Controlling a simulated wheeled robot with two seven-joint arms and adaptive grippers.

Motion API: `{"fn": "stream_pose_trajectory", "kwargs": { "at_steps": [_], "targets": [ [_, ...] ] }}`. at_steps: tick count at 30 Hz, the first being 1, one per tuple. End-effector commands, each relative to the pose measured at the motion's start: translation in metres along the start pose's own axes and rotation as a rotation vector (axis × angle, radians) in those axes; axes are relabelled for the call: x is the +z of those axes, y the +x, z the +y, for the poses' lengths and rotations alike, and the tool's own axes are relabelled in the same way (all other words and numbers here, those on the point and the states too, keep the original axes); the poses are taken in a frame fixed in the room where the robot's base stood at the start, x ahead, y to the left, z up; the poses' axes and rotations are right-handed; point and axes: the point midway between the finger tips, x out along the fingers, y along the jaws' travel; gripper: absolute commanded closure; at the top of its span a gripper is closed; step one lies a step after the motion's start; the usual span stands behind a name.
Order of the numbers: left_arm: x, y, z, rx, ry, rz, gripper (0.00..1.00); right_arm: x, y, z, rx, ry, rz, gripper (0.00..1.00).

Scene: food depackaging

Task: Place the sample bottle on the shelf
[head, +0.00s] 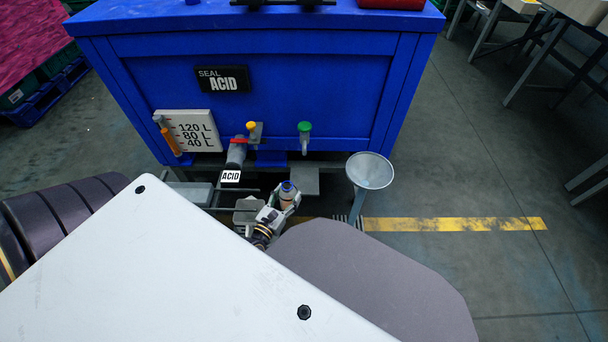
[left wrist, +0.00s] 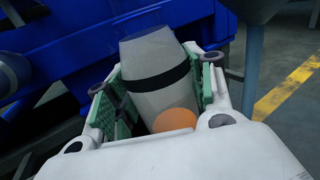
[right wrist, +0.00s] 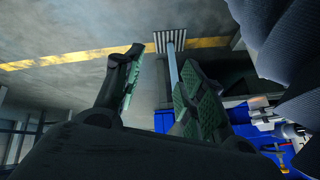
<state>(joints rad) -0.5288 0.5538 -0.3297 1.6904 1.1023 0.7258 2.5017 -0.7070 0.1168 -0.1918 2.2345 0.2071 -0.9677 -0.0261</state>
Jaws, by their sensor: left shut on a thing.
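The sample bottle (head: 287,196) is held in my left gripper (head: 274,213), low in front of the blue tank. In the left wrist view the bottle (left wrist: 152,62) is pale grey with a black band and an orange patch at the near end. It sits tilted between the green finger pads of my left gripper (left wrist: 158,92). A flat grey plate, perhaps the shelf (head: 305,181), juts out below the green tap, just beyond the bottle. My right gripper (right wrist: 160,80) shows only in the right wrist view, with its fingers apart and nothing between them.
The blue tank (head: 330,90) labelled ACID fills the back. A grey outlet pipe (head: 236,155) with a red handle and a green tap (head: 304,130) stick out. A round funnel (head: 370,170) on a post stands right of the bottle.

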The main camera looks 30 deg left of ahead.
Motion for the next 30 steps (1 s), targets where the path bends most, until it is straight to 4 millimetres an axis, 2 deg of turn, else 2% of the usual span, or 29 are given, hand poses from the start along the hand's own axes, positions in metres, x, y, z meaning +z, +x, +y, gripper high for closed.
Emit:
{"fn": "stream_pose_trajectory", "kwargs": {
  "at_steps": [9, 15, 21, 30],
  "targets": [
    [0.0, 0.049, 0.001, 0.001, -0.001, -0.003, 0.73, 0.012, 0.021, 0.003, -0.015, 0.025, 0.045, 0.6],
    [-0.001, 0.073, 0.0, 0.001, 0.0, -0.002, 0.73, 0.014, 0.027, 0.003, -0.023, 0.026, 0.057, 0.6],
    [0.0, 0.084, 0.001, 0.001, 0.0, 0.0, 0.73, 0.014, 0.029, 0.003, -0.026, 0.025, 0.06, 0.6],
    [0.0, 0.085, 0.001, 0.001, 0.0, 0.0, 0.73, 0.014, 0.029, 0.003, -0.026, 0.025, 0.06, 0.6]
  ]
}}
